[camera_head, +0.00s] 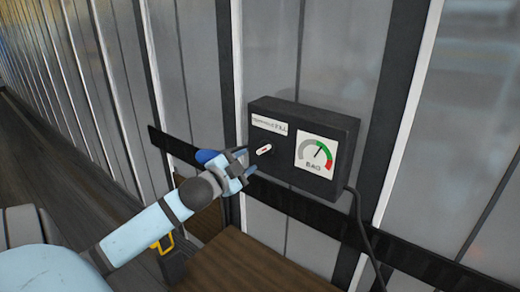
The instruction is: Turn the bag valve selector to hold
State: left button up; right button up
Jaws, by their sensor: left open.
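The dark control box (304,116) is mounted on the wall. A white label (269,124) is at its upper left; its print is too small to read fully. The selector (264,149) shows as a small white pointer with a red mark, tilted up to the right. A gauge (316,154) marked BAG has its needle pointing up and right, near the green part. My left gripper (243,165) is open just left of and below the selector. I cannot tell whether it touches the knob. My right gripper is not in view.
A brown wooden surface (245,264) lies below the box. A dark rail (405,258) runs along the ribbed wall. A black cable (362,222) hangs from the box's right side. A yellow-handled object (165,243) is behind my left forearm.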

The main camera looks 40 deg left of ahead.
aim_at(261, 151)
pick_arm(q)
jog(key=w, duration=0.2)
jog(key=w+p, duration=0.1)
jog(key=w, duration=0.3)
jog(key=shift+w+a, duration=0.3)
jog(key=shift+a, duration=0.05)
grip_shut()
